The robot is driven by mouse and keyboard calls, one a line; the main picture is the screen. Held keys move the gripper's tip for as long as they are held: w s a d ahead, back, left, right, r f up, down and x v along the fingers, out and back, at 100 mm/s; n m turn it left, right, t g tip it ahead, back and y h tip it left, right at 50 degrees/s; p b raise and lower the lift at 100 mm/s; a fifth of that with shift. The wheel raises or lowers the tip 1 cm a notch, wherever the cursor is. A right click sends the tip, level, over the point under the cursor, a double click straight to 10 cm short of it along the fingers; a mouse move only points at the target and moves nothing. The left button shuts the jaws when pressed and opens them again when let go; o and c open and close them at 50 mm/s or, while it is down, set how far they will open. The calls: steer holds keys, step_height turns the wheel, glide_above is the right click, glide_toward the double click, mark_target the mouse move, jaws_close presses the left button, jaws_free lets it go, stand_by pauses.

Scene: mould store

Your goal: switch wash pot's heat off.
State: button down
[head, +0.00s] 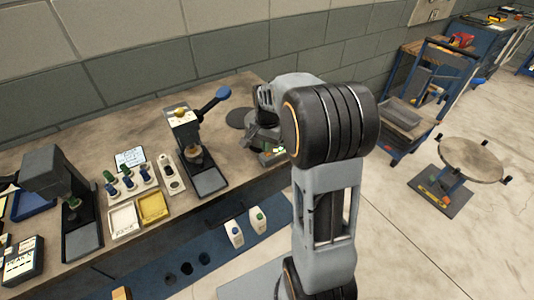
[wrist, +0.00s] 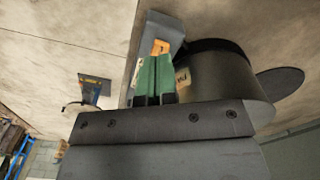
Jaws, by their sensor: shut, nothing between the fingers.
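The wash pot (wrist: 220,80) is a dark round vessel with a black rim in the wrist view, right of my fingers. A grey housing (wrist: 164,24) is beside it, with a small orange part (wrist: 160,47) that looks like its switch. My gripper (wrist: 156,66) has green fingers, shut and empty. Its tips are right at the orange part; I cannot tell whether they touch it. Part of the housing is hidden behind the fingers. In the head view the pot (head: 262,138) is largely hidden by my arm at the bench's right end.
A dark disc (head: 240,118) lies on the bench (head: 135,115) behind the pot. A press with a blue-handled lever (head: 184,130) stands to the left, with trays and bottles farther left. A round-topped stand (head: 470,160) is on the floor at right.

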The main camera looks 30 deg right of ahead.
steer(key=shift+f+b, duration=0.7)
steer(key=shift+f, duration=0.35)
steer(key=shift+r, duration=0.15)
stand_by(0.4)
step_height(320, 180, up, 10)
steer(key=p, duration=0.8)
stand_by(0.6)
steer(key=s+a+r+n+t, duration=0.2)
steer(key=s+a+r+n, duration=0.1)
steer(key=s, duration=0.5)
steer(key=s+a+r+n+t, duration=0.2)
steer(key=s+a+r+n, duration=0.1)
steer(key=s+a+n, duration=0.3)
steer(key=shift+s+a+n, duration=0.2)
steer(key=shift+s+n, duration=0.6)
steer(key=shift+s, duration=0.25)
